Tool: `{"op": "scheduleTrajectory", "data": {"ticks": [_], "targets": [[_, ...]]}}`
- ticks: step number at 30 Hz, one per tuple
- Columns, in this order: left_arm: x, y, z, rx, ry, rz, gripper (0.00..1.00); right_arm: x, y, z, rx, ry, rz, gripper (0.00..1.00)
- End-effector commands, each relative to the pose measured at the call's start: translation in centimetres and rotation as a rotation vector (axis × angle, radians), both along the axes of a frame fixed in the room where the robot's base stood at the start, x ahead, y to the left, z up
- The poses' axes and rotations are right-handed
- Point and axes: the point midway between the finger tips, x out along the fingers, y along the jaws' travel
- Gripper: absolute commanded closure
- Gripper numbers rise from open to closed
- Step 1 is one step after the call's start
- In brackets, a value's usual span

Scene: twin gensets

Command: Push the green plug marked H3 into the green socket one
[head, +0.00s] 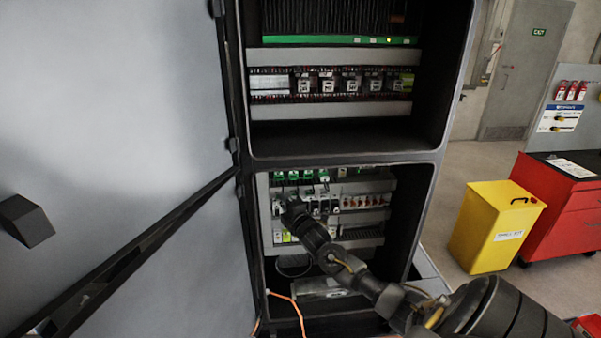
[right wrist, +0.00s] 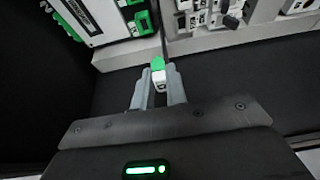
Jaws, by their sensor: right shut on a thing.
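My right gripper (head: 290,206) reaches into the lower bay of the cabinet, in front of its left side. In the right wrist view its fingers (right wrist: 160,92) are shut on a small plug (right wrist: 158,64) with a green end and a white body. No mark on it is legible. The plug is hidden in the head view. A row of green sockets (head: 307,175) runs along the top of the lower bay, above the gripper. Green connectors (right wrist: 142,20) also show in the right wrist view, apart from the plug. I cannot tell which socket is one. My left gripper is not in view.
The open cabinet door (head: 110,120) fills the left side. A divider (head: 340,159) separates the bays. Rows of terminals (head: 362,201) sit right of my gripper. A yellow bin (head: 492,228) and a red tool cabinet (head: 560,205) stand outside to the right.

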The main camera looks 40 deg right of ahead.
Motion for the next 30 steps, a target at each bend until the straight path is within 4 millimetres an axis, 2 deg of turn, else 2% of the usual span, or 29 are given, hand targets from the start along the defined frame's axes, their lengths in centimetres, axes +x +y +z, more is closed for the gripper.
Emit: {"op": "scheduleTrajectory", "data": {"ticks": [8,19,30], "targets": [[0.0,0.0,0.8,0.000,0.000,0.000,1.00,0.0,0.0,1.9,0.000,-0.002,0.000,1.00],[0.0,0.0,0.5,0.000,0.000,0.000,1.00,0.2,-0.2,1.8,0.000,-0.002,0.000,1.00],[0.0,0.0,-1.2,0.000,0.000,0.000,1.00,2.4,-1.8,1.7,-0.001,-0.003,0.000,1.00]]}}
